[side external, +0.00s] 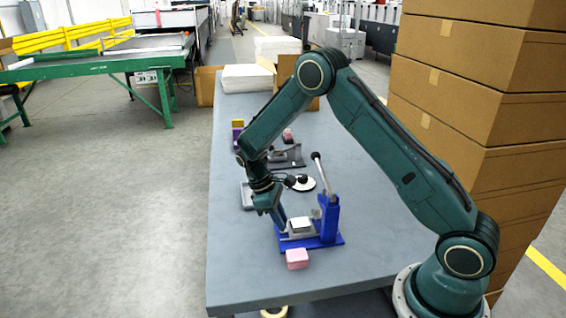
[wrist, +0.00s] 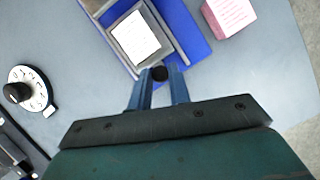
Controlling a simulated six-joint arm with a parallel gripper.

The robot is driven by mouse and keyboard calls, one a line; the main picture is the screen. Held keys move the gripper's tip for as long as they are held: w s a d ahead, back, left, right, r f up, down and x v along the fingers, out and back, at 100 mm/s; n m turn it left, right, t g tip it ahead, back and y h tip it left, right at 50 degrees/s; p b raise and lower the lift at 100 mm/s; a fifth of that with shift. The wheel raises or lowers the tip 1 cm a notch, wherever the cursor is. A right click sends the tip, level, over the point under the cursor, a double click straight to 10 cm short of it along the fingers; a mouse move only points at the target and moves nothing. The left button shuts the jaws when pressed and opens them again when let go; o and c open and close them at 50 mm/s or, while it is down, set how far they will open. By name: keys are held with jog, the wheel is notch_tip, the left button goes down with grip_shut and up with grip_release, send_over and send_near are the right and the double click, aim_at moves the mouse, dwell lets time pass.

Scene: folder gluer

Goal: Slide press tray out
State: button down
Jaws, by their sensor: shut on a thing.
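The blue press (side external: 325,220) stands on the grey table, with its lever upright and ending in a dark knob. Its grey press tray (side external: 301,234) holds a white block or card stack (side external: 300,225). In the wrist view the tray (wrist: 119,36) lies between the blue rails of the press, with a round black knob (wrist: 159,73) at its near end. My gripper (wrist: 158,76) is shut on that knob, one blue finger on each side. In the side view my gripper (side external: 281,222) reaches down at the left end of the press.
A pink block (side external: 297,258) sits in front of the press, also in the wrist view (wrist: 229,16). A white dial (side external: 302,183) and a grey device (side external: 287,156) stand behind. Cardboard boxes (side external: 470,110) tower at the right. The table's front left is clear.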

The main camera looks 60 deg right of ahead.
jog(key=shift+w+a, duration=1)
jog(key=shift+w, duration=0.05)
jog(key=c, duration=1.3)
grip_release()
jog(key=v, duration=1.3)
jog(key=shift+w+r, duration=0.1)
jog(key=shift+r, duration=0.3)
